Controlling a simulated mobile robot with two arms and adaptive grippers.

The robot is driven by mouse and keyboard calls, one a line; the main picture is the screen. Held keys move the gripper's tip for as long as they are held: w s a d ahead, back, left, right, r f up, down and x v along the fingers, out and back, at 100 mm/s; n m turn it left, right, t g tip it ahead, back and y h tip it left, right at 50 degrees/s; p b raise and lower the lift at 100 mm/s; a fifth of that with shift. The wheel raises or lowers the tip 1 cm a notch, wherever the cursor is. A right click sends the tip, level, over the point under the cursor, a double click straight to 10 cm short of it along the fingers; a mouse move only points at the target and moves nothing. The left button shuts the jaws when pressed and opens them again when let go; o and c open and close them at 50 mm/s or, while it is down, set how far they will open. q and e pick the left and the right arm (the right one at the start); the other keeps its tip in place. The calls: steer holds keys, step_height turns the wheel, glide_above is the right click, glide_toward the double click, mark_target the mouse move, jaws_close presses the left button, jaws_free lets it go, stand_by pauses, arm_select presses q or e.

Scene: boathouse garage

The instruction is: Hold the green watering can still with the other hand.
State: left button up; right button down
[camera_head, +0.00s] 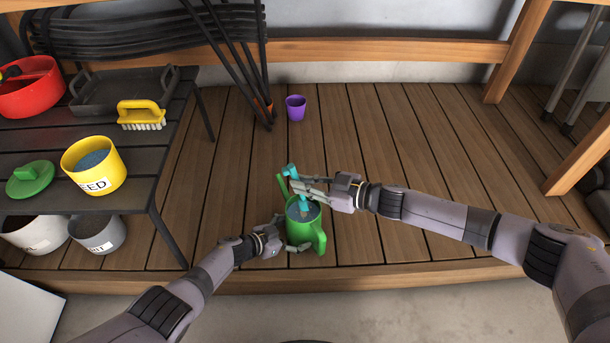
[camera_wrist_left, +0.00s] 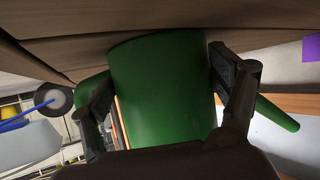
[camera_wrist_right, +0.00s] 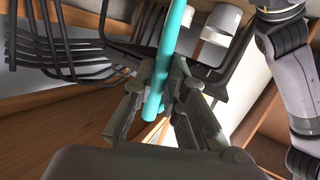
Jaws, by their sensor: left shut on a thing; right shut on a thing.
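The green watering can (camera_head: 308,233) stands upright on the wooden deck near its front edge, its spout to the upper left and its handle to the right. My left gripper (camera_head: 285,240) is shut on the can's body, low down; in the left wrist view the can (camera_wrist_left: 163,90) sits between the two fingers (camera_wrist_left: 165,95). My right gripper (camera_head: 303,187) is shut on a turquoise stick-like tool (camera_head: 294,176), which reaches down into the can's open top. The tool also shows between the fingers in the right wrist view (camera_wrist_right: 168,60). Its lower end is hard to make out.
A purple cup (camera_head: 296,108) stands farther back on the deck. Black poles (camera_head: 240,65) lean behind. The deck's right side is clear.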

mark_target(305, 203)
arm_select(q)
steer(key=shift+a+f, duration=0.15)
arm_select(e)
step_height(305, 203, down, 4)
steer(key=shift+r, duration=0.2)
steer(key=shift+w+d+f, duration=0.2)
steer(key=shift+w+f, duration=0.2)
steer(key=shift+f, duration=0.4)
steer(key=shift+w+d, duration=0.2)
steer(key=shift+w, duration=0.15)
steer(key=shift+a, duration=0.8)
steer(key=shift+s+a, duration=0.4)
steer(key=shift+s, duration=0.3)
steer(key=shift+s+d, duration=0.1)
steer(key=shift+s, duration=0.25)
steer(key=shift+s+d, duration=0.45)
steer(key=shift+d, duration=0.15)
steer(key=shift+w+d, duration=0.1)
steer(key=shift+w, duration=0.65)
